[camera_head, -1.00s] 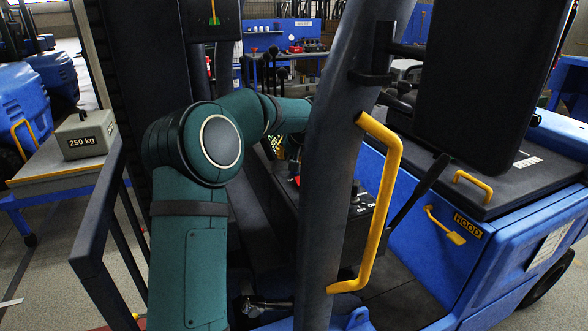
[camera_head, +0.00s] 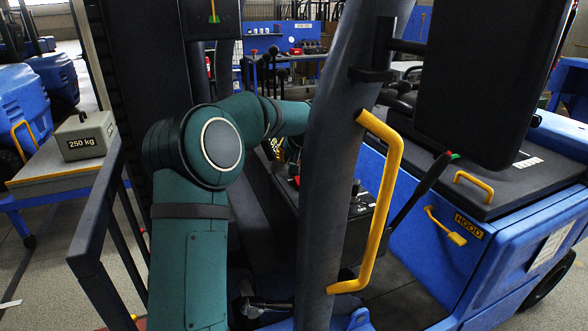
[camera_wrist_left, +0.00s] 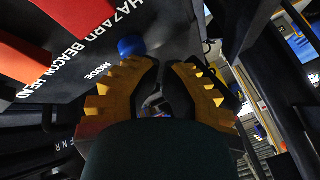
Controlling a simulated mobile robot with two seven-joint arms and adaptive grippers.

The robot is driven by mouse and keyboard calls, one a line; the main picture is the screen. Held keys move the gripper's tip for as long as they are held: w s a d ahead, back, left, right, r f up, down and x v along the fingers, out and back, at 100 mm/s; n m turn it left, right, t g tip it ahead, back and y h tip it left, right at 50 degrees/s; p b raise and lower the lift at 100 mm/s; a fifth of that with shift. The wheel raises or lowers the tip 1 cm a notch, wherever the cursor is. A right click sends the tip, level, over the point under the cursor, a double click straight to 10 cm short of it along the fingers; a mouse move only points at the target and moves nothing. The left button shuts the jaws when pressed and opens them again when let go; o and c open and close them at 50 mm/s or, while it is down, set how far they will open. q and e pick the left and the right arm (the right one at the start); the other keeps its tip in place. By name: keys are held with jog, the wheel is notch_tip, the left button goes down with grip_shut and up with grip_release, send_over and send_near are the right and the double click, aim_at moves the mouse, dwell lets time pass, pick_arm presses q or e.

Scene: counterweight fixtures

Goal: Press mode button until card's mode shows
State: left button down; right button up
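In the left wrist view, a round blue button (camera_wrist_left: 131,46) sits on a dark panel (camera_wrist_left: 112,50) close to the lettering MODE. My left gripper (camera_wrist_left: 163,66), with yellow stepped fingers, has its tips nearly together just beside the button. Contact with the button is not clear. A black stalk (camera_head: 420,188) beside the post has a red and green upper end. No mode card can be made out for sure. My right gripper is not in view.
The panel also has red parts (camera_wrist_left: 82,16) and the words HAZARD, BEACON and HEAD. The dark post (camera_head: 335,160) with a yellow handle (camera_head: 386,190) stands near my arm. A 250 kg weight (camera_head: 86,136) rests on a cart (camera_head: 60,172) at left.

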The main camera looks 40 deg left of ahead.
pick_arm(q)
jog(key=shift+f+b, duration=0.3)
jog(key=shift+f, duration=0.15)
dwell(0.3)
jog(key=shift+r, duration=0.1)
jog(key=shift+r+p, duration=0.9)
jog(key=shift+r, duration=0.35)
jog(key=shift+r+p, duration=1.7)
jog(key=shift+r, duration=0.8)
